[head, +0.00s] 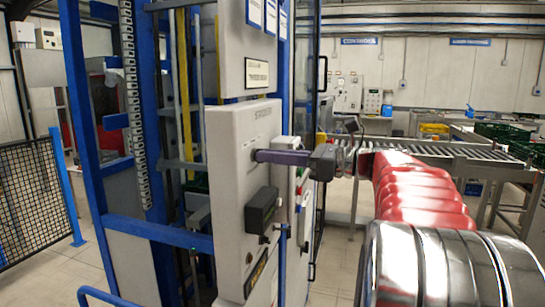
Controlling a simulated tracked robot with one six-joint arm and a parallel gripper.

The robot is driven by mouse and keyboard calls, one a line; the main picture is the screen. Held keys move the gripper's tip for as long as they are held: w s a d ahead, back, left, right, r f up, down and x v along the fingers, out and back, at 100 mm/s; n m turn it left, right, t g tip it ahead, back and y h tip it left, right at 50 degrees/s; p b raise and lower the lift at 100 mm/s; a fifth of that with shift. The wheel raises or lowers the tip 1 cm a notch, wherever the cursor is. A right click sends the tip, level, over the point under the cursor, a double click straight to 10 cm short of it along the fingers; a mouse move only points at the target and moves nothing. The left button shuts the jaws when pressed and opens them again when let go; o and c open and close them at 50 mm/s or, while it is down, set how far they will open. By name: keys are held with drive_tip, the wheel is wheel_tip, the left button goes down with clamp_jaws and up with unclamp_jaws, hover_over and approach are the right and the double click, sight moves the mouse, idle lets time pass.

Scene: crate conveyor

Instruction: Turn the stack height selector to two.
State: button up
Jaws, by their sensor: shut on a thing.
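The stack height selector (253,155) is on the face of a light grey control box in the middle of the head view. It is small and mostly hidden behind my gripper's tips, so I cannot read which way it points. My gripper (259,156) reaches in from the right, with its long purple fingers level and their tips against the selector. The fingers are shut on it. The grey control box (226,205) has a small line of lettering above the selector, too small to read surely.
A dark box-like fitting (262,210) sticks out of the panel just below my fingers. Blue frame posts (85,120) and a mesh fence (38,200) stand to the left. A roller conveyor (430,152) runs behind my arm, with green crates (500,132) at the far right.

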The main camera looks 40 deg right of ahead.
drive_tip(key=shift+n, duration=0.3)
clamp_jaws()
drive_tip(key=n, duration=0.8)
drive_tip(key=shift+a, duration=0.1)
idle(0.4)
drive_tip(key=o, duration=0.6)
unclamp_jaws()
drive_tip(key=shift+s, duration=0.15)
